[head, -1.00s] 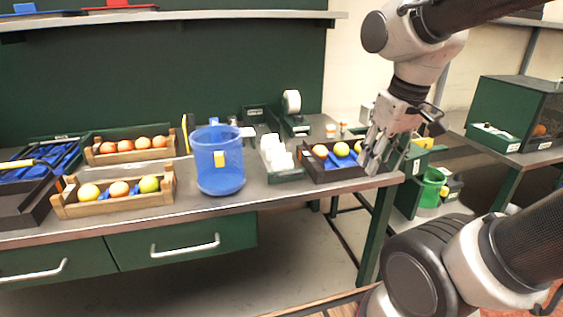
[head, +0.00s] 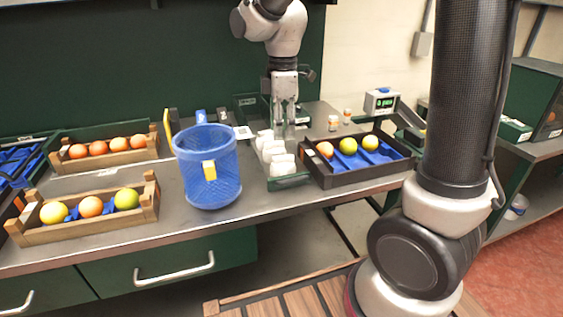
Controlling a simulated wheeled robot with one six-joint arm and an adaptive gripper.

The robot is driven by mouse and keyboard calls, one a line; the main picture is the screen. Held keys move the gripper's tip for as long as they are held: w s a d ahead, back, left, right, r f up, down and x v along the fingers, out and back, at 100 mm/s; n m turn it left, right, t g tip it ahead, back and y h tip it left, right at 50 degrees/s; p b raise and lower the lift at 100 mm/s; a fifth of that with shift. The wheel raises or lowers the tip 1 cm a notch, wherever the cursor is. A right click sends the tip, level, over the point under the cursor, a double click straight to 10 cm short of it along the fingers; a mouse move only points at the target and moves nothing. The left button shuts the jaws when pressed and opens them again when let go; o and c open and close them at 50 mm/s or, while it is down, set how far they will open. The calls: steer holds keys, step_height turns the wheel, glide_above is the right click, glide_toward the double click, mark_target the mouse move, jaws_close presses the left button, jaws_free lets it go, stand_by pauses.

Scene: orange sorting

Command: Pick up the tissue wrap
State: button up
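White tissue wraps (head: 275,154) stand close together in a small green tray (head: 290,182) on the bench, between the blue mesh basket and the dark fruit tray. My gripper (head: 285,132) points straight down just behind and slightly right of the wraps in the picture. Its two fingers look apart, with a narrow gap and nothing visible between them. The near wraps partly overlap the area by the fingertips, so I cannot tell whether they touch.
The blue mesh basket (head: 208,180) stands left of the wraps. A dark tray (head: 345,182) with several fruits is at right. Wooden crates of fruit (head: 100,226) are at left.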

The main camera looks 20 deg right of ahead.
mark_target(283, 156)
steer(key=f, duration=0.8)
steer(key=shift+s, duration=0.35)
steer(key=shift+r, duration=0.1)
steer(key=c, duration=0.8)
